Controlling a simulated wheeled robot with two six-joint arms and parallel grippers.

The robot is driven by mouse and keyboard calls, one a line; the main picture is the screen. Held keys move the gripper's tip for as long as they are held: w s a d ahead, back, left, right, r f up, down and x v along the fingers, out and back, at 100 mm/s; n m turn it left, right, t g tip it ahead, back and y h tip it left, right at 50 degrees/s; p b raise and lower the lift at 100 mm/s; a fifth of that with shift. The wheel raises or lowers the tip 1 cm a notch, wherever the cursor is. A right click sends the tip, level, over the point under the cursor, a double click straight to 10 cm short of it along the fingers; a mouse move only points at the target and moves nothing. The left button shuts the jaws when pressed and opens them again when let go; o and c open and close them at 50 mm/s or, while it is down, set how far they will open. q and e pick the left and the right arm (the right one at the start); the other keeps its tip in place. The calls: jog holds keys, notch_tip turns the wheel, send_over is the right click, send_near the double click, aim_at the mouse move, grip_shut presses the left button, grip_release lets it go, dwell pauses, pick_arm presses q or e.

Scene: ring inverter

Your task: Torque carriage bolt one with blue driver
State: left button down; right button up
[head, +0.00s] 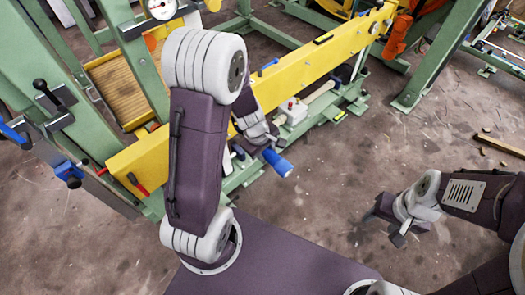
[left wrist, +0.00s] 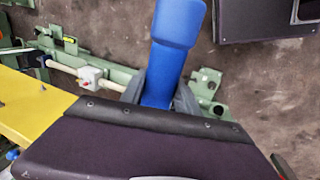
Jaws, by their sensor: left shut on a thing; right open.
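The blue driver (head: 279,163) shows by its handle just beyond my left gripper (head: 263,148), in front of the yellow beam (head: 335,52). In the left wrist view its handle (left wrist: 176,38) stands up between the two dark fingers of my left gripper (left wrist: 160,88), which is shut on it. The driver's tip is hidden in both views. My right gripper (head: 385,228) is open and empty above the bare floor at the right, well away from the beam. I cannot make out carriage bolt one; my left arm covers part of the beam.
A green frame with a dial gauge (head: 161,8) and a wooden slatted panel (head: 128,85) stands at the left. A white box (head: 293,111) sits on the green lower rail. A wood strip (head: 500,145) lies at the right. The floor around my right gripper is mostly clear.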

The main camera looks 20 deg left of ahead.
dwell(0.4)
pick_arm(q)
jog(key=shift+w+a, duration=0.4)
jog(key=shift+a, duration=0.6)
jog(key=shift+w+a, duration=0.4)
jog(key=shift+a, duration=0.55)
jog(key=shift+w+a, duration=0.4)
jog(key=shift+a, duration=0.6)
jog(key=shift+r+p, duration=0.15)
jog(key=shift+p, duration=0.15)
jog(key=shift+w+a, duration=0.3)
jog(key=shift+a, duration=0.3)
jog(key=shift+w+a, duration=0.25)
jog(key=shift+a, duration=0.35)
dwell(0.4)
dwell(0.3)
jog(key=shift+s+d, duration=0.35)
jog(key=shift+d, duration=0.45)
jog(key=shift+s+d, duration=0.35)
jog(key=shift+d, duration=0.45)
jog(key=shift+s+d, duration=0.35)
jog(key=shift+d, duration=0.45)
